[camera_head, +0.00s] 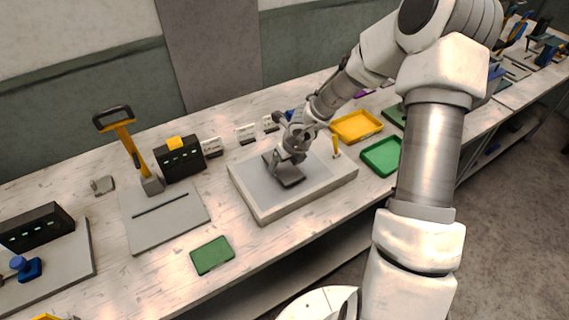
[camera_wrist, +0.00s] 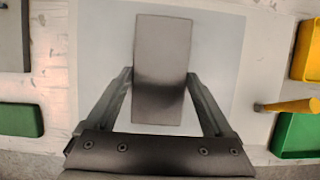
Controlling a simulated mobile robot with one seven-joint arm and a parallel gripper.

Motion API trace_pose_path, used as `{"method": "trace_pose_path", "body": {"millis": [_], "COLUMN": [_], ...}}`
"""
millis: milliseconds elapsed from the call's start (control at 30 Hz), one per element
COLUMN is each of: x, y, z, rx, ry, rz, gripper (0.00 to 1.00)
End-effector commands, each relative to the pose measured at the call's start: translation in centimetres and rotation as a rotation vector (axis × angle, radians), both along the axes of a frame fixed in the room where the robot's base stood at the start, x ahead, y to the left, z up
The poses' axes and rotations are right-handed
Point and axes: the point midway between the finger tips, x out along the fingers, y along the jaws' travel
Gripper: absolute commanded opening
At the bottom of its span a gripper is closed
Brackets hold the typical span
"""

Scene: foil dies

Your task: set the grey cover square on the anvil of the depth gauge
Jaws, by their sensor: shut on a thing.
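The grey cover (camera_wrist: 162,60) is a dark, flat rectangular plate. My gripper (camera_wrist: 160,76) is shut on it, with one finger against each long side. In the head view, my gripper (camera_head: 288,156) points down, and the cover (camera_head: 288,175) lies flat on or just above a thick pale slab (camera_head: 262,212) with a bluish-grey top panel (camera_head: 254,177). The slab looks like the gauge's anvil block, but I cannot tell for certain. In the wrist view, the cover looks nearly parallel with the panel (camera_wrist: 215,60). Its contact with the panel is hidden.
A yellow post (camera_head: 336,146) stands at the slab's right side. A yellow tray (camera_head: 357,125) and a green tray (camera_head: 382,156) lie to the right. A grey plate with a slot (camera_head: 166,222), a black box (camera_head: 180,160) and a green pad (camera_head: 212,255) are to the left.

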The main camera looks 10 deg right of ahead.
Motion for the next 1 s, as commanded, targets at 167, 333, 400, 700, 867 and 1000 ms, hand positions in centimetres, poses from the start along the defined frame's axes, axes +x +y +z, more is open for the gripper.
{"method": "trace_pose_path", "body": {"millis": [167,333,400,700,867,1000], "x": [0.1,0.1,0.1,0.1,0.1,0.1], "y": [-0.1,-0.1,-0.2,-0.1,-0.1,0.0], "z": [3.4,8.2,10.7,20.2,23.3,25.3], "rx": [0.001,0.002,0.002,0.000,0.000,0.000], "ry": [-0.003,-0.003,-0.004,-0.004,-0.003,-0.003], "rz": [-0.002,-0.004,-0.006,-0.005,-0.005,-0.004], "gripper": [0.19,0.19,0.19,0.19,0.19,0.19]}}
